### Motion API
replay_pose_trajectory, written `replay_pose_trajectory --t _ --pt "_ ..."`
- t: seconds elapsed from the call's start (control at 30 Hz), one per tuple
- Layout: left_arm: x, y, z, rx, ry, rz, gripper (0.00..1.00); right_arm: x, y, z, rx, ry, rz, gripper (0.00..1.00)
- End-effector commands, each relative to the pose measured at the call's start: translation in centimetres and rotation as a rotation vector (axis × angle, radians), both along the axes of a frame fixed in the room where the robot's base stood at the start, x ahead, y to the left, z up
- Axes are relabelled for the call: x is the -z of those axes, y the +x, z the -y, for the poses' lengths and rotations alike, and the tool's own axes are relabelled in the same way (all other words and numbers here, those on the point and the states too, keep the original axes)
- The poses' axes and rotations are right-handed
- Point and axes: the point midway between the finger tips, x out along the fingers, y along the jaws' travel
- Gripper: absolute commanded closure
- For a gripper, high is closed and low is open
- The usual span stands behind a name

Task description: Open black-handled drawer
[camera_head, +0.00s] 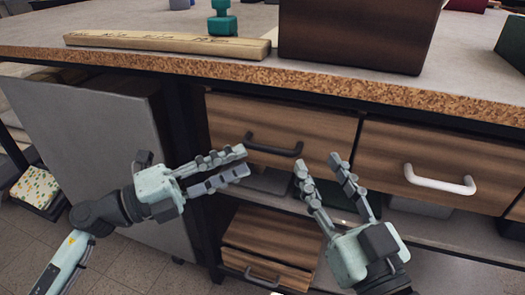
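The black-handled drawer (290,122) is a striped wooden front under the worktop, left of centre, and looks closed. Its black handle (273,145) is a dark bar near the lower edge. My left gripper (245,162) is open and points right, with its fingertips close to the handle's left end; I cannot tell if they touch. My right gripper (318,165) is open and empty, pointing up below and right of the handle. Both grippers appear in front of the drawer's lower area.
A white-handled drawer (430,165) sits to the right. A lower wooden drawer (270,245) with a dark handle is below. A grey cabinet panel (95,140) stands left. The worktop (180,65) holds a dark brown box (355,35), a wooden plank (165,43) and a teal object (222,18).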

Motion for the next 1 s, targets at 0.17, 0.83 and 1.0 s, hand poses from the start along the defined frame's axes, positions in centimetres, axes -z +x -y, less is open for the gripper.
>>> replay_pose_trajectory --t 0.17,0.83,1.0 --pt "-0.7 1.4 2.7 0.000 -0.002 0.004 0.68 1.4 0.5 0.5 0.012 -0.035 -0.065 0.60" --pt "-0.8 2.7 5.3 -0.002 0.000 0.001 0.81 2.8 0.8 0.9 0.023 -0.065 -0.124 0.60" --pt "-0.8 2.7 5.3 -0.002 0.000 0.001 1.00 2.8 0.8 0.9 0.023 -0.065 -0.123 0.60"
